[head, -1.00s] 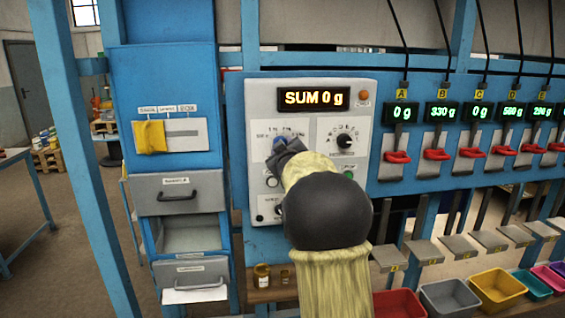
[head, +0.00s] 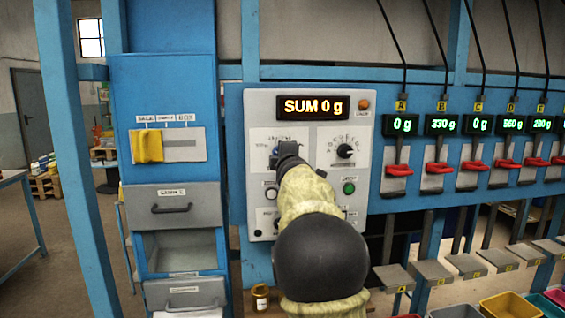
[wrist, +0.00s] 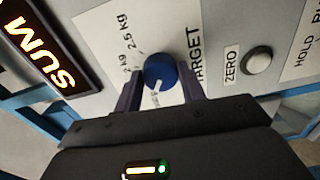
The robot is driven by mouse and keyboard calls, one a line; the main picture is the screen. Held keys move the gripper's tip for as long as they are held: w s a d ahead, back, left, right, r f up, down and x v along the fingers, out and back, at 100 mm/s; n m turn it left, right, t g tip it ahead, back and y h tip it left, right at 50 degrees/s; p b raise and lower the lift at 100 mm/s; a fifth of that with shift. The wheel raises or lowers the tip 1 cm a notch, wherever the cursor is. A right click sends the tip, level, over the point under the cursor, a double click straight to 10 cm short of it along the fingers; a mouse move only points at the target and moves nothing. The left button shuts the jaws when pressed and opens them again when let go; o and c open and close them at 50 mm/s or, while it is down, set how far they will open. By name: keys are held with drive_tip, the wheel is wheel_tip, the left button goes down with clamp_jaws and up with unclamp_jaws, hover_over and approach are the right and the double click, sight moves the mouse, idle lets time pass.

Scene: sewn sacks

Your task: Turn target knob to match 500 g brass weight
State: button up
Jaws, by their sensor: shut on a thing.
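The blue TARGET knob (wrist: 161,70) sits on the pale control panel (head: 262,108), with 2 kg and 2.5 kg printed by it. My gripper (wrist: 160,76) has its two fingers on either side of the knob and is shut on it. The knob's white pointer line faces the bottom of the wrist view, toward a small label partly hidden by my gripper. In the head view my gripper (head: 285,150) covers the knob. A small amber-brown object (head: 260,297) stands on the ledge below the panel; I cannot tell whether it is the brass weight.
The orange display (head: 313,107) reads SUM 0 g. A black selector knob (head: 345,151) and green button (head: 349,188) are to the right on the panel. The ZERO button (wrist: 258,60) is beside the TARGET knob. Red levers (head: 398,170) stand further right, drawers (head: 172,207) at left.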

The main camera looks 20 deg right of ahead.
drive_tip(key=shift+n, duration=0.5)
drive_tip(key=o, duration=1)
drive_tip(key=shift+b+v, duration=4.3)
drive_tip(key=shift+v, duration=4.35)
drive_tip(key=shift+r, duration=0.1)
